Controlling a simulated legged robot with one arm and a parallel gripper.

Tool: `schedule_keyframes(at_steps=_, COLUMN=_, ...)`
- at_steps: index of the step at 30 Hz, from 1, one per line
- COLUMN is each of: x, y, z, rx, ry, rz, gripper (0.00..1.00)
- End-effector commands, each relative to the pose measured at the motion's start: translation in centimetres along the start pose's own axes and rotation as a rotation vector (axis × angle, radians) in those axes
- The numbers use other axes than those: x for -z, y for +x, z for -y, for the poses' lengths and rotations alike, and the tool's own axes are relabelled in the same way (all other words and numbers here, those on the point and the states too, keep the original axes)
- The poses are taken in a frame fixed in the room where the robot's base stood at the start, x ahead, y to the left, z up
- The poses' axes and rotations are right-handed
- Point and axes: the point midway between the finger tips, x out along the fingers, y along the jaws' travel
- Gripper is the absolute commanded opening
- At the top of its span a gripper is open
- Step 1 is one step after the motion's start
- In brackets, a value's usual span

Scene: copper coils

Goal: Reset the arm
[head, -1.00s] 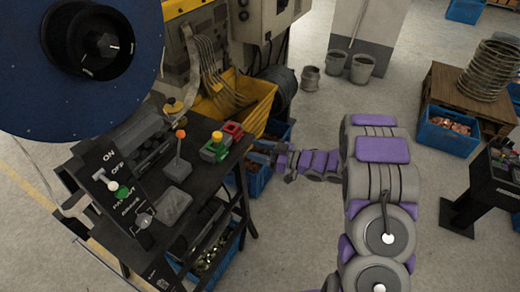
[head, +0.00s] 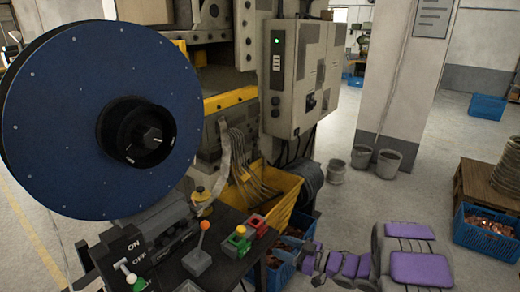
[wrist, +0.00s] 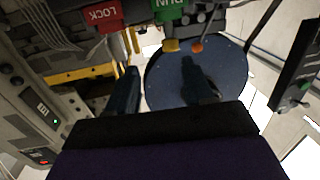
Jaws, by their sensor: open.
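My arm, with purple and grey links, shows at the bottom right of the head view. My gripper (head: 300,262) is at its far end, just right of the control console (head: 225,268); it is small there. In the wrist view my gripper (wrist: 165,88) shows two dark fingers spread apart with nothing between them. Beyond the fingers is the blue reel (wrist: 225,70). The reel also fills the left of the head view (head: 60,120). A red LOCK block (wrist: 103,15) and a green RUN block (wrist: 170,10) are at the wrist view's top edge.
The console carries an orange-tipped lever (head: 203,235) and green and red blocks. Behind it are a yellow bin (head: 275,198) and a grey cabinet (head: 300,80). Buckets (head: 388,163) stand by a pillar. Blue crates (head: 485,230) are at the right. Floor between is open.

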Motion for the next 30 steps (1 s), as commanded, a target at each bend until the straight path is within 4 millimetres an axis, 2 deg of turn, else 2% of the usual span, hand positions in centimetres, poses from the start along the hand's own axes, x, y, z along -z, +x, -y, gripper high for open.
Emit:
schedule_keyframes(at_steps=4, x=0.8, y=-0.2, z=-3.4, rx=-0.139, ry=-0.084, rz=0.159, gripper=0.52)
schedule_keyframes(at_steps=7, x=1.8, y=-1.3, z=-6.3, rx=-0.276, ry=-0.139, rz=0.299, gripper=0.52)
schedule_keyframes(at_steps=12, x=3.9, y=-5.0, z=-9.6, rx=-0.511, ry=-0.172, rz=0.524, gripper=0.52)
schedule_keyframes(at_steps=16, x=6.1, y=-8.8, z=-10.3, rx=-0.682, ry=-0.152, rz=0.673, gripper=0.52)
schedule_keyframes(at_steps=20, x=8.0, y=-12.8, z=-9.0, rx=-0.830, ry=-0.088, rz=0.809, gripper=0.52)
schedule_keyframes(at_steps=23, x=9.0, y=-15.8, z=-6.7, rx=-0.924, ry=-0.009, rz=0.910, gripper=0.52)
schedule_keyframes(at_steps=26, x=9.8, y=-18.6, z=-3.5, rx=-0.997, ry=0.091, rz=1.002, gripper=0.52)
schedule_keyframes(at_steps=29, x=10.2, y=-20.9, z=0.8, rx=-1.040, ry=0.209, rz=1.089, gripper=0.52)
schedule_keyframes(at_steps=30, x=10.3, y=-21.6, z=2.8, rx=-1.048, ry=0.261, rz=1.124, gripper=0.52)
